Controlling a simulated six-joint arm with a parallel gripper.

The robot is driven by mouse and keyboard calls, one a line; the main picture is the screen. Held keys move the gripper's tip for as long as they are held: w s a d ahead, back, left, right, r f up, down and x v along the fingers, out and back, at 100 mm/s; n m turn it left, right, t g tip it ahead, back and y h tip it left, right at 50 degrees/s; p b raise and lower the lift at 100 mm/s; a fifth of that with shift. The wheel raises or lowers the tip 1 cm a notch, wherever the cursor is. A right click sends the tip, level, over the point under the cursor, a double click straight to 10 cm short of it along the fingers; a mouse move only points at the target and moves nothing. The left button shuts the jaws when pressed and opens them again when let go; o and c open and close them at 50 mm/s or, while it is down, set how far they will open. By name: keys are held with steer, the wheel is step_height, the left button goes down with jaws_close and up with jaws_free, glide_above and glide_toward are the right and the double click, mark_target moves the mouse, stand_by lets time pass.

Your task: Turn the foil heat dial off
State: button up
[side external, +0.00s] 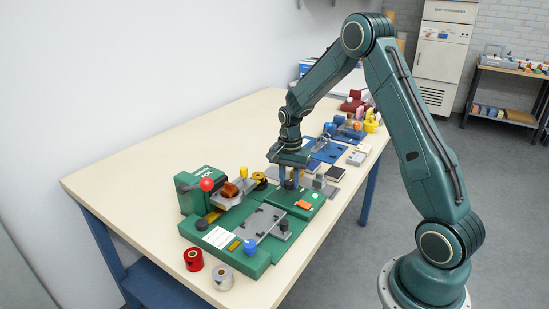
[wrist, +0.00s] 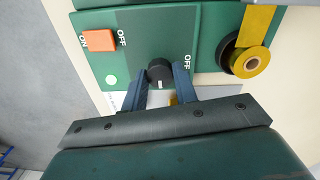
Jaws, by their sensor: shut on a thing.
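The foil heat dial (wrist: 158,68) is a round black knob on the green machine's panel (wrist: 150,30). In the wrist view its white mark faces down the picture, toward my gripper's body. An OFF label is printed to the right of the dial, and the mark does not point at it. My gripper (wrist: 159,76) is shut on the dial, one blue finger on each side. In the side view my gripper (side external: 290,180) reaches down onto the far right part of the green machine (side external: 230,228), and its fingers mostly hide the dial.
An orange switch (wrist: 98,39) with ON and OFF labels sits on the same panel. A gold foil roll (wrist: 250,62) is beside the panel. A red-knobbed lever (side external: 207,184) stands at the machine's left. Red (side external: 193,260) and silver (side external: 223,277) foil rolls stand at the front.

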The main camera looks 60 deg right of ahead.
steer(key=shift+n, duration=0.3)
steer(key=n, duration=1.2)
steer(key=shift+n, duration=0.3)
steer(key=n, duration=0.4)
steer(key=shift+r+n, duration=0.1)
steer(key=shift+n, duration=0.2)
steer(key=o, duration=1)
steer(key=shift+c, duration=0.2)
steer(key=shift+r, duration=0.1)
